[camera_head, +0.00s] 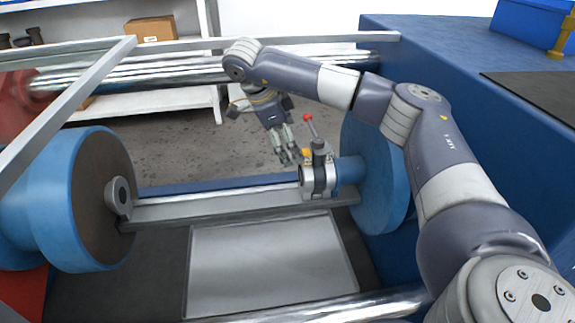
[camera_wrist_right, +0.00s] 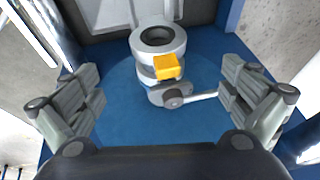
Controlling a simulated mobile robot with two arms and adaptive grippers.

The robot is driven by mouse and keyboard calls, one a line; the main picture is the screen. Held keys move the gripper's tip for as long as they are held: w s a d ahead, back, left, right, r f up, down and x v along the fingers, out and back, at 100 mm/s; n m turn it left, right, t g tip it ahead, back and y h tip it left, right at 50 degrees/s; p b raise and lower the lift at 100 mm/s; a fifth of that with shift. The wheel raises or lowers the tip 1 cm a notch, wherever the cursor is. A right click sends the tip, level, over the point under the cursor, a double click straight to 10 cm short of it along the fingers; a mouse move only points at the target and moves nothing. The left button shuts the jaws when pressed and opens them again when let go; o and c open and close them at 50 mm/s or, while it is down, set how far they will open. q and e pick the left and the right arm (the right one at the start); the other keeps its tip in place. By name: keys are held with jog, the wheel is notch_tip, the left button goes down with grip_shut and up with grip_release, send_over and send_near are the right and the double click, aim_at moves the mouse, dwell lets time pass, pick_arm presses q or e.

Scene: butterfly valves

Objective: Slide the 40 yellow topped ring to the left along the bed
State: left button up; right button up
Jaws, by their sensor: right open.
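The yellow topped ring is a silver metal collar (camera_head: 308,183) around the bar near the right end of the bed. A small yellow block sits on it, plain in the right wrist view (camera_wrist_right: 166,67). My right gripper (camera_head: 287,153) hangs just behind and above the ring in the head view, fingers pointing down. In the right wrist view its fingers (camera_wrist_right: 163,88) are wide apart with the ring between and beyond them, apart from it. My left gripper is not in view.
A lever with a red knob (camera_head: 308,117) rises by the ring. The bed rail (camera_head: 220,205) runs left, clear, to a large blue wheel (camera_head: 85,190). Another blue disc (camera_head: 372,175) stands close at the ring's right. A metal plate (camera_head: 270,265) lies in front.

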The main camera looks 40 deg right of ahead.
notch_tip(320, 180, down, 2)
jog(key=b, duration=0.2)
send_near(301, 185)
jog(key=d+f, duration=0.4)
jog(key=shift+s+d+f, duration=0.15)
jog(key=shift+s+d, duration=0.05)
jog(key=shift+s, duration=0.1)
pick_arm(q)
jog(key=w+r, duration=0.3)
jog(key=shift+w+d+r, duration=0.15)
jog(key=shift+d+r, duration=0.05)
pick_arm(e)
jog(key=c, duration=1.5)
jog(key=shift+o, duration=0.2)
jog(key=shift+a, duration=0.1)
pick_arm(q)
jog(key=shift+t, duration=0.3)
pick_arm(e)
jog(key=shift+w+a, duration=0.1)
jog(key=shift+a, duration=0.05)
